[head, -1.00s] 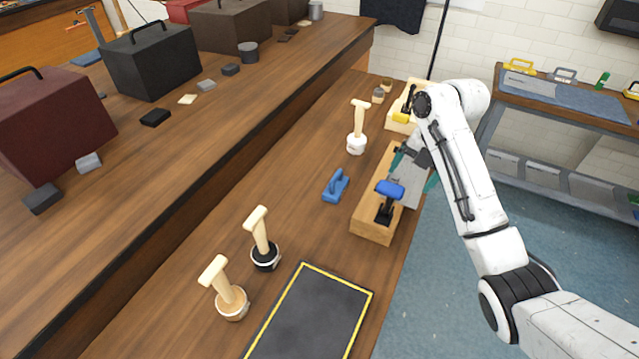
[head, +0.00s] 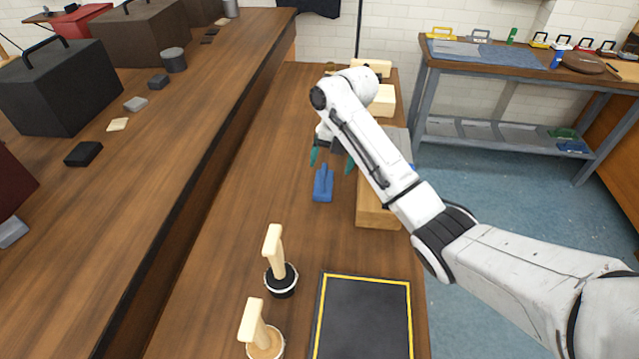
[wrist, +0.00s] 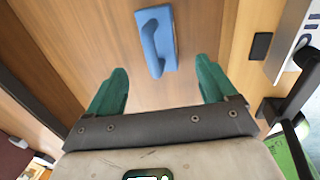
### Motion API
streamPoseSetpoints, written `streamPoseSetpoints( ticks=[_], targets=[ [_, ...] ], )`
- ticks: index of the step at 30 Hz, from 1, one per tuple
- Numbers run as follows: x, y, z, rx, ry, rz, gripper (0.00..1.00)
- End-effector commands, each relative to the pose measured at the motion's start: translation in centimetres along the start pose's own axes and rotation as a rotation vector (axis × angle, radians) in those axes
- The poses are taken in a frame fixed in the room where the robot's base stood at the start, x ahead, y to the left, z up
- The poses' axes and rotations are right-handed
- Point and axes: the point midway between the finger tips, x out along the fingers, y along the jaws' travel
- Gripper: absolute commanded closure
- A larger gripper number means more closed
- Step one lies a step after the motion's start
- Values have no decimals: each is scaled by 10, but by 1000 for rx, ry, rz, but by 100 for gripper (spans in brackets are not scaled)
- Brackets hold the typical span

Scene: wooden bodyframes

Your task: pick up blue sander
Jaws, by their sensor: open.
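The blue sander (head: 323,186) lies on the wooden bench just below my gripper (head: 332,160) in the head view. In the wrist view the blue sander (wrist: 157,38) shows ahead of the fingers, sideways between them, with its handle facing me. My gripper (wrist: 160,85) has its two green fingers spread wide, with nothing between the tips. The sander is apart from both fingers.
A wooden toolbox (head: 378,208) stands close to the right of the sander, partly behind my arm. The bench left of the sander is clear.

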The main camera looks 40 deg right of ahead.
Motion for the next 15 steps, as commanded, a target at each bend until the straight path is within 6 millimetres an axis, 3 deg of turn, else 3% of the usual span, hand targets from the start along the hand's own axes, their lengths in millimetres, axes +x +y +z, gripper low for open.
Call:
streamPoseSetpoints(
  ticks=[8, 15],
  targets=[
    [23, 0, 0, -1, 1, 0, 15],
    [57, 1, 2, 0, 2, -1, 15]
  ],
)
